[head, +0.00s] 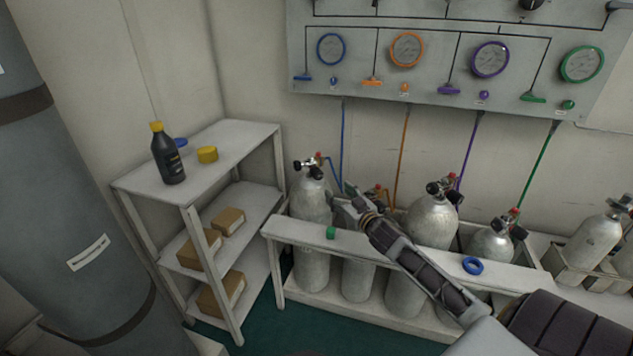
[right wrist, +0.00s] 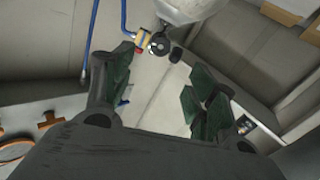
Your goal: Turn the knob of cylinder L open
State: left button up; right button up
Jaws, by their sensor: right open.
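The leftmost cylinder (head: 311,204) is silver and stands upright in the rack, with a blue hose at its valve; I cannot read a letter on it. Its valve has a black knob (head: 299,165) on the left and a red-topped fitting. In the right wrist view the cylinder (right wrist: 190,8) is at the top, with its valve (right wrist: 159,43) and a black knob end beyond my fingertips. My right gripper (right wrist: 160,72) is open and empty, apart from the valve. In the head view it (head: 352,190) is just right of the leftmost cylinder and partly hides the second. My left gripper is not in view.
A gauge panel (head: 450,80) hangs behind. A shelf (head: 215,150) with a black bottle (head: 168,155) stands left.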

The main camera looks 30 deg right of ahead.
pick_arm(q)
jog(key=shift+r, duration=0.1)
pick_arm(e)
jog(key=shift+w, duration=0.1)
dwell(0.4)
jog(key=b, duration=0.1)
send_near(320, 176)
jog(key=shift+w, duration=1.3)
jog(key=shift+w+d+b, duration=0.1)
jog(key=shift+w+b, duration=0.5)
jog(key=shift+w, duration=2.1)
jog(key=shift+w+b, duration=0.35)
jog(key=shift+w, duration=0.4)
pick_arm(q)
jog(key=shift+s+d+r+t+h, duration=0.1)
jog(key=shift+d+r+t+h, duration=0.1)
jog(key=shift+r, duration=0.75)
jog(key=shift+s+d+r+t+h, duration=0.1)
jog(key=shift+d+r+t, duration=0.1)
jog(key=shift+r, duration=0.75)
pick_arm(e)
jog(key=shift+w+d, duration=0.1)
jog(key=shift+w, duration=0.45)
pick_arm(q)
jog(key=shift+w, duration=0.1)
